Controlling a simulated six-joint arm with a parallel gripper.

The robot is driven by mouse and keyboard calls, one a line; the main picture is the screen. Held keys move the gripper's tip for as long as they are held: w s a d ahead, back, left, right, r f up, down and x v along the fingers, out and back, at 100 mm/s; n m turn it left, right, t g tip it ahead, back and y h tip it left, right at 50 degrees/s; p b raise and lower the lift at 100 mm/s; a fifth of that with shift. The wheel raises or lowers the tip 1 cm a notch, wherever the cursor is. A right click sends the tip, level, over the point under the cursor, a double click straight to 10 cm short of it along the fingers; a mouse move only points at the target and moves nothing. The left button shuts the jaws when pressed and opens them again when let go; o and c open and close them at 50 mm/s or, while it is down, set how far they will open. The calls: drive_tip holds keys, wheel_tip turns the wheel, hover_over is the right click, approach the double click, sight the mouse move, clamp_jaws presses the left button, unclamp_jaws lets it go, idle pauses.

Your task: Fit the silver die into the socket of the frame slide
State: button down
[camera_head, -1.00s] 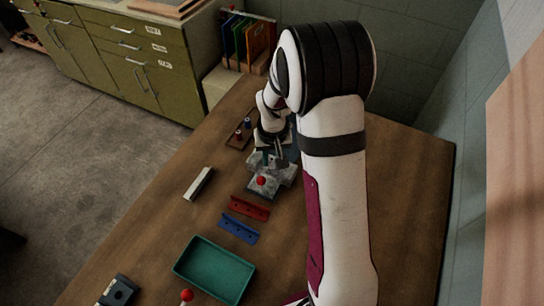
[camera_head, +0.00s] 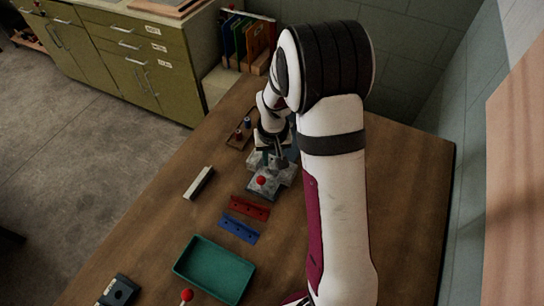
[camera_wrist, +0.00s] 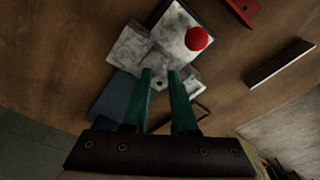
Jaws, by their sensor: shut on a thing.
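The grey, mottled metal fixture with a red ball knob, which looks like the frame slide (camera_head: 262,188), sits on the table below my gripper. It also shows in the wrist view (camera_wrist: 172,22), with the red knob at its right. My gripper (camera_wrist: 160,73) has two green fingers pointing at the fixture's near part. The fingers are shut on a small pale grey piece, apparently the silver die (camera_wrist: 160,78), mostly hidden between them. In the head view my gripper (camera_head: 274,160) is small, over the fixture's back part. The socket and the die's seating cannot be made out.
Red (camera_head: 250,208) and blue (camera_head: 240,229) holed strips lie in front of the fixture. A green tray (camera_head: 214,270) is nearer, a pale bar (camera_head: 199,183) lies left, and a brown peg holder (camera_head: 239,135) stands behind. Bare table lies right of my arm.

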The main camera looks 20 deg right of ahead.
drive_tip(key=shift+f, duration=1.15)
drive_tip(key=c, duration=0.6)
unclamp_jaws()
drive_tip(key=r, duration=0.5)
drive_tip(key=s+r, duration=0.1)
drive_tip(key=r, duration=0.4)
drive_tip(key=s+r, duration=0.1)
drive_tip(key=r, duration=0.4)
drive_tip(key=shift+a+r, duration=0.15)
drive_tip(key=shift+r, duration=0.2)
drive_tip(key=s+a+r+m, duration=0.1)
drive_tip(key=s+a, duration=0.1)
drive_tip(key=s, duration=0.6)
drive_tip(key=s+a+r+m+g+y, duration=0.1)
drive_tip(key=s+a, duration=0.2)
drive_tip(key=s, duration=0.5)
drive_tip(key=s+a+r+m+y, duration=0.1)
drive_tip(key=s+a, duration=0.2)
drive_tip(key=s, duration=0.6)
drive_tip(key=shift+g, duration=0.3)
